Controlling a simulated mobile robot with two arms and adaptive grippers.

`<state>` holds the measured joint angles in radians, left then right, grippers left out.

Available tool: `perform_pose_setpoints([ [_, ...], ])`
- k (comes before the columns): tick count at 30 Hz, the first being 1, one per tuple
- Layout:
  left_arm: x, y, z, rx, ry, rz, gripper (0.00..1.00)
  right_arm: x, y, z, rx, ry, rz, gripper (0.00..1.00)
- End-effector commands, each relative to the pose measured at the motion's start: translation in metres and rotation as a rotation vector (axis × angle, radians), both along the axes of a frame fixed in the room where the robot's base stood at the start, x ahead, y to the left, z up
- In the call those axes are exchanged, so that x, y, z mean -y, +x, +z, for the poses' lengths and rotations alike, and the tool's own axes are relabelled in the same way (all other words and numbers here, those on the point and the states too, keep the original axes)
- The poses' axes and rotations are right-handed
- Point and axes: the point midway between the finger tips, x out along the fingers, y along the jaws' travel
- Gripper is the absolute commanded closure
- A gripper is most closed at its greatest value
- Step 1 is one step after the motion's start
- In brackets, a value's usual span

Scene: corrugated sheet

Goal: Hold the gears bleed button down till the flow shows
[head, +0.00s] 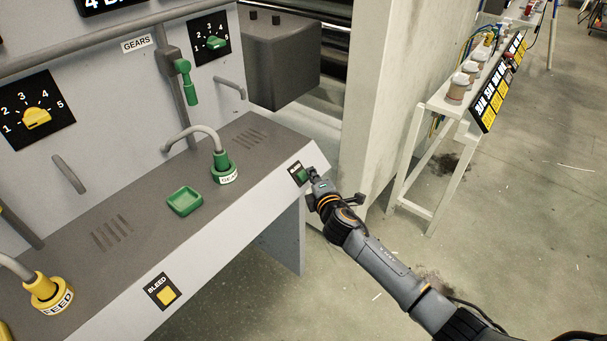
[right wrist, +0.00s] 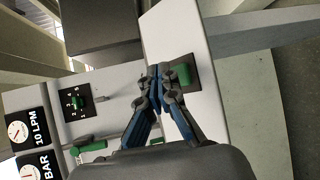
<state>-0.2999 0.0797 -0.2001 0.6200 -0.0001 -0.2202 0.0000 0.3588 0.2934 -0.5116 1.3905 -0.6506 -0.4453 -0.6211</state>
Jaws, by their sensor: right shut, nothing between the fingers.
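The green gears bleed button (head: 302,175) sits on a black plate on the sloped front edge of the grey bench. It also shows in the right wrist view (right wrist: 183,74). My right gripper (head: 312,174) is shut and empty, its fingertips right beside the button. In the right wrist view the fingertips (right wrist: 160,75) overlap the plate's left side; I cannot tell whether they touch or press the button. A round gauge marked 10 LPM (right wrist: 18,131) shows in the right wrist view, its needle too small to read. My left gripper is not in view.
A green hose fitting (head: 222,165), a green tray (head: 185,201) and a green lever (head: 186,80) are on the gears station. A yellow bleed button (head: 166,297) lies further left. A pale pillar (head: 385,110) stands behind my right arm. Open floor lies to the right.

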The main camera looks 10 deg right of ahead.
Motion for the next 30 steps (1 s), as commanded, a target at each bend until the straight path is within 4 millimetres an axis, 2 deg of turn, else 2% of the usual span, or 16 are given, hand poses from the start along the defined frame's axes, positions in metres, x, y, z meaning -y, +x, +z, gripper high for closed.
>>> perform_pose_setpoints([
  [3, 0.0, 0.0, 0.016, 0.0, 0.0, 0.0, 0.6, 0.005, -0.006, 0.013, 0.0, -0.001, 0.0, 1.0],
  [12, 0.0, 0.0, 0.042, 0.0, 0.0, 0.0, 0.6, 0.018, -0.023, 0.033, 0.0, -0.001, 0.0, 1.0],
  [27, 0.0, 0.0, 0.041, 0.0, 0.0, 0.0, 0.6, 0.019, -0.025, 0.032, 0.001, 0.0, 0.0, 1.0],
  [30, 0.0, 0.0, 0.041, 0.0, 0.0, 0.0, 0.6, 0.02, -0.027, 0.023, -0.016, 0.012, -0.005, 1.0],
])
